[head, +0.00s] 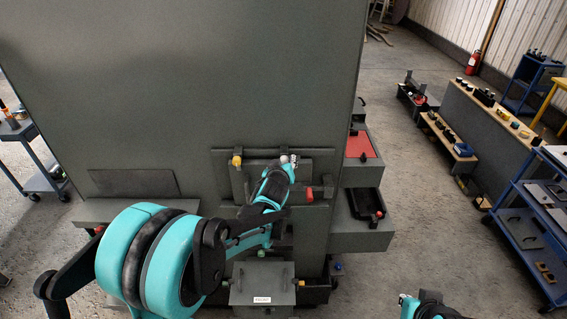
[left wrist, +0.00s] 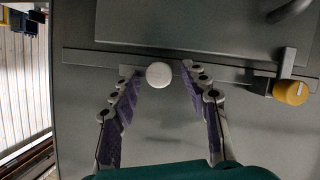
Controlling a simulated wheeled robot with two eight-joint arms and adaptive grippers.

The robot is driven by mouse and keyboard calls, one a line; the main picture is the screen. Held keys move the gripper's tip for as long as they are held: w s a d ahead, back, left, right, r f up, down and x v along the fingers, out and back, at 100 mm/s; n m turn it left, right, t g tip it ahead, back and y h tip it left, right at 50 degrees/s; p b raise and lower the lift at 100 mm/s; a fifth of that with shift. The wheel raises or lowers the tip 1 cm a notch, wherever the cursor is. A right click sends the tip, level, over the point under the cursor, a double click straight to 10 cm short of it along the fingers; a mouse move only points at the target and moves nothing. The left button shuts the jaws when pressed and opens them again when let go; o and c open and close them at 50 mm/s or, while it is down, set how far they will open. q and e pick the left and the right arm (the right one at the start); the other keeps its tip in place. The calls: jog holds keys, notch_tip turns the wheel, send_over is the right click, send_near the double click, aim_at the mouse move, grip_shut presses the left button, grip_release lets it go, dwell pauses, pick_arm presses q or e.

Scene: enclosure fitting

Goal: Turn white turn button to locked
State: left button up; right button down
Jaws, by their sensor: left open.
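The white turn button (left wrist: 159,74) is a round white knob on a grey rail of the enclosure, in the upper middle of the left wrist view. My left gripper (left wrist: 162,71) is open, with one finger on each side of the knob. A gap shows at both fingers, and I cannot tell how deep the knob sits between them. In the head view my left gripper (head: 290,161) is at the enclosure front, its fingers largely hiding the white button. The button's locked or unlocked position cannot be made out.
A yellow knob (left wrist: 290,92) sits on the same rail, left of the gripper in the head view. A red knob (head: 309,195) is just below right of the gripper. A red tray (head: 362,145) and a black tray (head: 367,204) stand at the right side.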

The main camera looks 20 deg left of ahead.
pick_arm(q)
grip_shut()
jog(key=shift+d, duration=0.1)
jog(key=m+y+b, duration=0.2)
jog(key=m, duration=0.1)
jog(key=shift+d+g+b, duration=0.2)
jog(key=shift+g+b, duration=0.1)
jog(key=shift+b, duration=0.05)
jog(key=shift+w+d+f+m+y+b, duration=0.1)
jog(key=shift+m+y+b, duration=0.85)
jog(key=shift+m+b, duration=0.65)
jog(key=shift+d+f+m+y+b, duration=0.15)
jog(key=shift+m+y+b, duration=0.85)
jog(key=shift+m+b, duration=0.55)
jog(key=shift+w+d+f+m+y+b, duration=0.1)
jog(key=shift+m+y+b, duration=0.85)
jog(key=shift+m+b, duration=0.65)
jog(key=shift+m, duration=0.25)
